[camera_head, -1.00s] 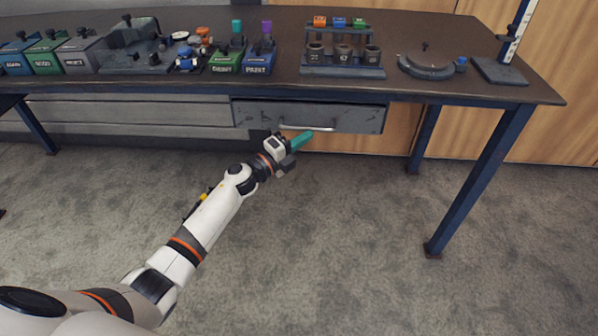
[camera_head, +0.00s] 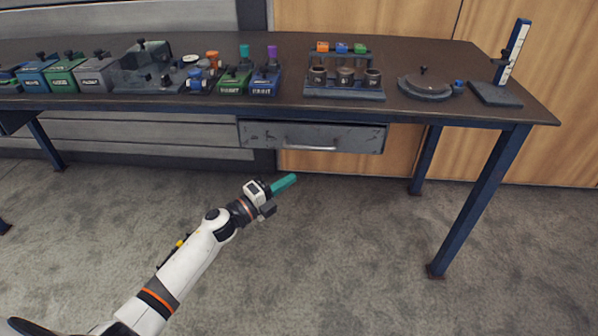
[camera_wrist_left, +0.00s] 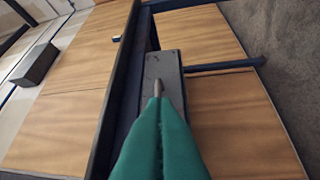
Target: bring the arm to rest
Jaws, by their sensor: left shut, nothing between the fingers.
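My left gripper (camera_head: 284,184) has teal fingers and is in the head view, in front of and below the bench drawer. It is shut and empty, apart from the drawer and its handle, above the carpet. In the left wrist view the teal fingers (camera_wrist_left: 160,140) lie together and point toward the grey drawer front (camera_wrist_left: 163,75). The left arm reaches in from the lower left, partly bent. My right gripper is not in either view.
The grey drawer (camera_head: 312,136) under the bench looks shut. The bench top (camera_head: 420,115) holds labelled boxes, a cup rack (camera_head: 344,85), a round fixture (camera_head: 425,86) and an upright gauge (camera_head: 513,55). A blue bench leg (camera_head: 482,205) stands at right. The carpet (camera_head: 350,260) is clear.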

